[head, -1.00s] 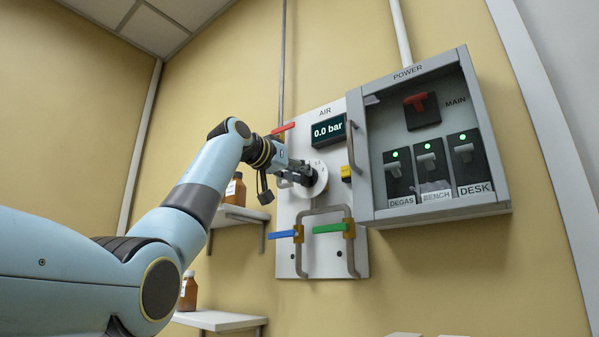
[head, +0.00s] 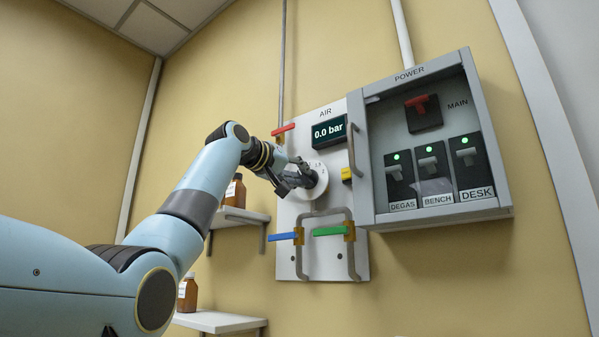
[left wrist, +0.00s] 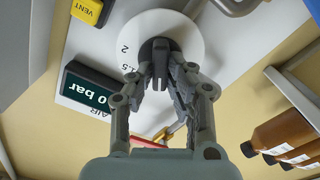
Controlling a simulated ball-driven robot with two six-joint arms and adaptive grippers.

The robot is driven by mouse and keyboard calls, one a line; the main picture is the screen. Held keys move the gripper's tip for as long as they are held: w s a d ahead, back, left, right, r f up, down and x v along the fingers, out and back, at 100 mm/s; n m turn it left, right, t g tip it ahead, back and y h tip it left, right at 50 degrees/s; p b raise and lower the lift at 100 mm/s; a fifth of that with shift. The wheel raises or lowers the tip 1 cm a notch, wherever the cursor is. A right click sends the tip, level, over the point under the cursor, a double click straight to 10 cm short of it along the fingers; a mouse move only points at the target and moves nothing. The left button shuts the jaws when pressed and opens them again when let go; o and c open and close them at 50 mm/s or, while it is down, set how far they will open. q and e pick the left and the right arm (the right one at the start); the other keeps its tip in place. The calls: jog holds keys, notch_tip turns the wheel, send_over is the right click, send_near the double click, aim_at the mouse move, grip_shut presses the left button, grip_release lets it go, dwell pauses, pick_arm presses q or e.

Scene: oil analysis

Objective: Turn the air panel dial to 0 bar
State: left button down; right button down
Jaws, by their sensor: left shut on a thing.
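The air panel (head: 288,258) is a white board on the wall. Its round white dial (head: 319,190) has a dark knob in the middle, partly hidden by my gripper. The display (head: 328,132) above it reads 0.0 bar. My left gripper (head: 305,181) is at the dial, shut on the knob. In the left wrist view the fingers (left wrist: 161,82) close on the dark knob (left wrist: 158,48), with the white dial (left wrist: 190,40) around it and the marks 2 and 1.5 showing. The display (left wrist: 88,92) is partly cut off by the gripper there. My right gripper is not in view.
A grey power box (head: 440,205) with a red main switch and several lit switches stands right of the panel. Red (head: 283,129), blue (head: 282,236) and green (head: 330,230) valve handles surround the dial. Brown bottles stand on shelves (head: 240,215) at left.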

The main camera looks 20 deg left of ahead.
pick_arm(q)
jog(key=n+p, duration=0.1)
jog(key=n, duration=0.3)
jog(key=shift+a, duration=0.1)
jog(key=shift+f+n+p, duration=0.1)
jog(key=shift+n+p, duration=0.2)
jog(key=shift+n, duration=1.5)
jog(key=c, duration=1.3)
grip_release()
jog(key=shift+a, duration=0.1)
jog(key=v, duration=1.2)
jog(key=shift+w+f, duration=0.1)
